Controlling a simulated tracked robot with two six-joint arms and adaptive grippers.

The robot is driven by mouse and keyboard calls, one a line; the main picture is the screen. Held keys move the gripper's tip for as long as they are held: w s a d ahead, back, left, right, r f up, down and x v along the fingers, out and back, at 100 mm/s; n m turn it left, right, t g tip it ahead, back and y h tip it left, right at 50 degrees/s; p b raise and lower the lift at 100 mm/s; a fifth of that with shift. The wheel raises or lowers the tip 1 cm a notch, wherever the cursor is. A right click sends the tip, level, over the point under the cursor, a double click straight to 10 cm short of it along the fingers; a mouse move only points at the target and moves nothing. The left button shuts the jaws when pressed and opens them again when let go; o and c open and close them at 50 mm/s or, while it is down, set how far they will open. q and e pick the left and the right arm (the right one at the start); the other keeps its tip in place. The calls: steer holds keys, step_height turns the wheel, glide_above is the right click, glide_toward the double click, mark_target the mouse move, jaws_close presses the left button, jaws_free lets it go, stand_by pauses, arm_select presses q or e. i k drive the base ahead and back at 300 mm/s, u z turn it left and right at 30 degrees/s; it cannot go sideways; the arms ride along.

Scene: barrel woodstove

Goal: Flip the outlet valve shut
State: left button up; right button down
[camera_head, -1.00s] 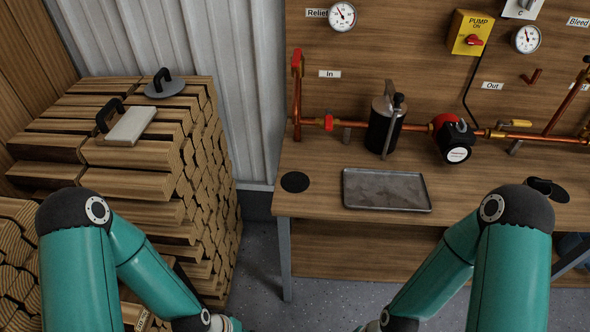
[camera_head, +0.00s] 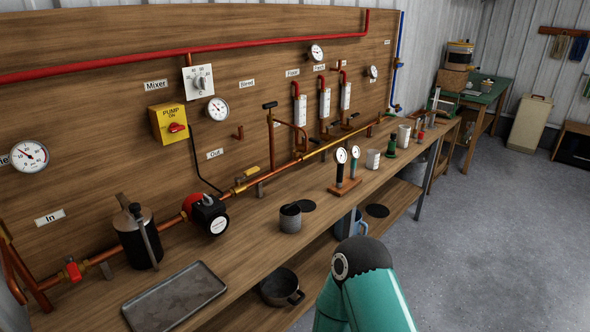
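The outlet valve has a small yellow lever (camera_head: 251,171) on the copper pipe, below and right of the "Out" label (camera_head: 215,154). The lever seems to lie roughly along the pipe, but it is small in this view. The red and black pump (camera_head: 207,214) sits on the pipe to the left of it. A red-handled valve (camera_head: 72,269) is farther left, near the "In" label (camera_head: 49,217). Neither of my grippers is in view. Only the elbow of my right arm shows at the bottom, well in front of the bench.
On the bench (camera_head: 245,262) stand a metal tray (camera_head: 174,297), a dark canister (camera_head: 137,238), a grey cup (camera_head: 290,219) and a gauge stand (camera_head: 345,187). A pot (camera_head: 282,287) sits on the lower shelf. The floor (camera_head: 470,245) at the right is clear.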

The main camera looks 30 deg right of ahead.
mark_target(253, 170)
steer(key=u, duration=0.35)
steer(key=k, duration=0.55)
steer(key=z, duration=4.6)
steer(key=k, duration=0.1)
steer(key=u, duration=3.05)
steer(key=i, duration=1.25)
steer(key=z, duration=0.05)
